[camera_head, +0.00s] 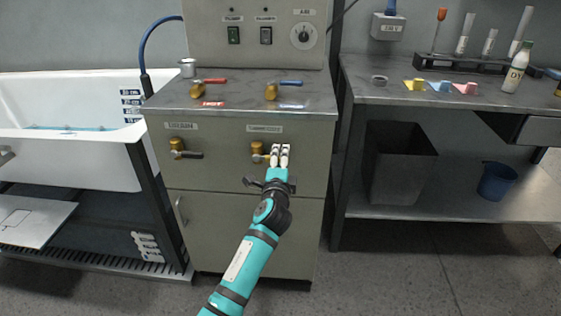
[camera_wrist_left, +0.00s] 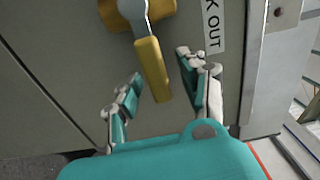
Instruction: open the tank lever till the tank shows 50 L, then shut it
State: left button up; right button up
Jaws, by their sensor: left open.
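The yellow lever (camera_wrist_left: 152,68) hangs from a brass valve (camera_wrist_left: 137,12) on the cabinet front, beside a label (camera_wrist_left: 213,25) whose visible part reads "K OUT". In the left wrist view it points down, tilted slightly right, and its lower end lies between the spread fingers of my left gripper (camera_wrist_left: 160,88). Gaps show on both sides of the lever. In the head view my left gripper (camera_head: 279,155) is at the lower right valve (camera_head: 258,149) and partly covers its lever. I can make out no litre reading. My right gripper is out of view.
Another brass valve with a dark lever (camera_head: 190,154) is at left. A red lever (camera_head: 210,81) and a blue lever (camera_head: 287,83) are on the countertop.

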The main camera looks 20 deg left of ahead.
pick_arm(q)
jog(key=v, duration=1.2)
